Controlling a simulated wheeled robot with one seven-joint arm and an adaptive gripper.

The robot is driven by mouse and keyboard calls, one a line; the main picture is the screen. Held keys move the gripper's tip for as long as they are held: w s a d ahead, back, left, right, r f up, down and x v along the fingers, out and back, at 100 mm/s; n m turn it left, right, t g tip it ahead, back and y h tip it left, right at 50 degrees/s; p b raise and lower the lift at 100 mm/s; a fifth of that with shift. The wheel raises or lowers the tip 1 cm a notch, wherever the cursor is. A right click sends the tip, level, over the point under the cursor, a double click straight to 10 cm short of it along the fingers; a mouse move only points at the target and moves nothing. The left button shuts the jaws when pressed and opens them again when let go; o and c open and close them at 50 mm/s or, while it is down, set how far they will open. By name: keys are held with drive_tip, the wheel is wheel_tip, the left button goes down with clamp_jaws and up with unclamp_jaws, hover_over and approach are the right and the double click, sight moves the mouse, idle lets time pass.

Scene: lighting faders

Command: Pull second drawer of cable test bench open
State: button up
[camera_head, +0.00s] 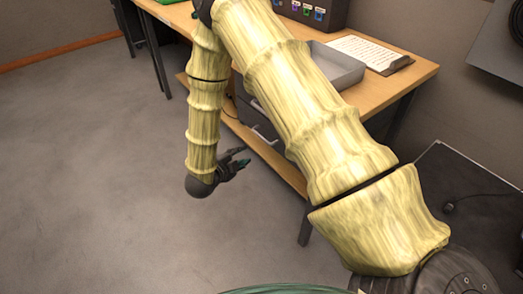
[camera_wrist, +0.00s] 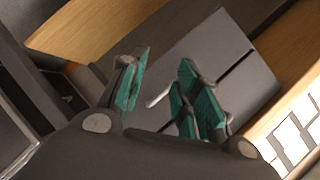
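The cable test bench (camera_head: 412,80) is a wooden table with a dark grey drawer unit under its top, mostly hidden behind my arm in the head view. A light bar handle (camera_head: 265,135) shows low on the unit. In the wrist view, grey drawer fronts (camera_wrist: 225,50) are split by a dark seam, and a pale handle (camera_wrist: 160,96) shows between my fingers. My gripper (camera_head: 238,159) has teal pads and is open in front of the unit; its fingers also show in the wrist view (camera_wrist: 163,88). I cannot tell whether they touch the handle.
A grey open tray (camera_head: 345,74) and a white printed sheet (camera_head: 365,50) are at the bench top. A dark box with coloured ports (camera_head: 312,12) stands at the back. A wooden lower shelf (camera_head: 262,148) runs under the unit. The floor to the left is clear.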

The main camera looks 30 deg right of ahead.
sight(261, 138)
drive_tip(key=d+m+g+h+b, duration=0.1)
drive_tip(key=d+m+b, duration=0.1)
drive_tip(key=d+m, duration=0.1)
drive_tip(key=w+d+r+m+g+h+b, duration=0.1)
drive_tip(key=d+m+g+b, duration=0.1)
drive_tip(key=d+m+b, duration=0.1)
drive_tip(key=w+d+m+g+h+b, duration=0.1)
drive_tip(key=d+m+g+b, duration=0.1)
drive_tip(key=d+m+b, duration=0.1)
drive_tip(key=shift+w+d+r+m+h, duration=0.1)
drive_tip(key=shift+d+r+m+h, duration=0.1)
drive_tip(key=shift+d+m, duration=0.25)
drive_tip(key=shift+d+r+m+h, duration=0.1)
drive_tip(key=shift+d+r+m, duration=0.15)
drive_tip(key=shift+d, duration=0.25)
clamp_jaws()
